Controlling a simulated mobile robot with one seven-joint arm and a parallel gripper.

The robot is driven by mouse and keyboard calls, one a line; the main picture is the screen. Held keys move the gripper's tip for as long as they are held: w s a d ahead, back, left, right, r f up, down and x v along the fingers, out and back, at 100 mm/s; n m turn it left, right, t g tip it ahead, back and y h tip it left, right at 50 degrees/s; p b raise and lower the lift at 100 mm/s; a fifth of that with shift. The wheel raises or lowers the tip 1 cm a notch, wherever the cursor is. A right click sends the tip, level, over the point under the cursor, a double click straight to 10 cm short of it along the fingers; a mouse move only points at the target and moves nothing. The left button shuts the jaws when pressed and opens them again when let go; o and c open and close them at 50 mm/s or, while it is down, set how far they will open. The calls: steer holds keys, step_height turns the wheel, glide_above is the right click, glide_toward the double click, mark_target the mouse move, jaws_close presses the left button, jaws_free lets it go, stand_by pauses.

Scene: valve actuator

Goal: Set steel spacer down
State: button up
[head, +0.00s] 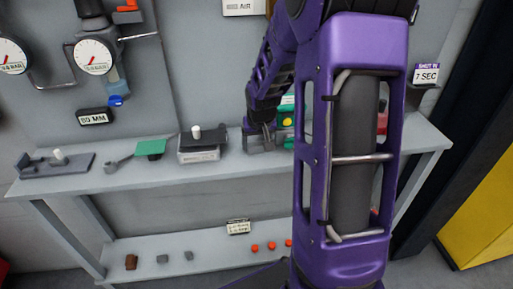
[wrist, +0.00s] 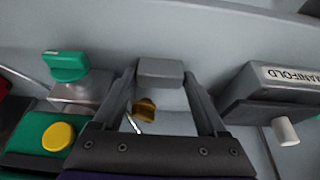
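A small grey block, the steel spacer (wrist: 160,72), sits between the fingertips of my gripper (wrist: 160,80) in the wrist view. Both fingertips meet its sides, so my gripper is shut on it. In the head view my gripper (head: 262,140) points down at the upper shelf (head: 240,168), right of the manifold block. The spacer is hard to pick out there. I cannot tell whether its underside touches the shelf.
Left of my gripper stands the manifold block (head: 200,148) with a white peg. A green-handled valve (wrist: 67,68) and a green box with a yellow button (wrist: 58,136) are close on the other side. A brass piece (wrist: 145,108) shows between my fingers.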

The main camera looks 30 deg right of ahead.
mark_target(257, 145)
jaws_close()
steer(key=shift+r, duration=0.15)
step_height(257, 145, up, 18)
steer(key=p, duration=0.1)
steer(key=shift+p, duration=0.4)
steer(key=shift+s, duration=0.1)
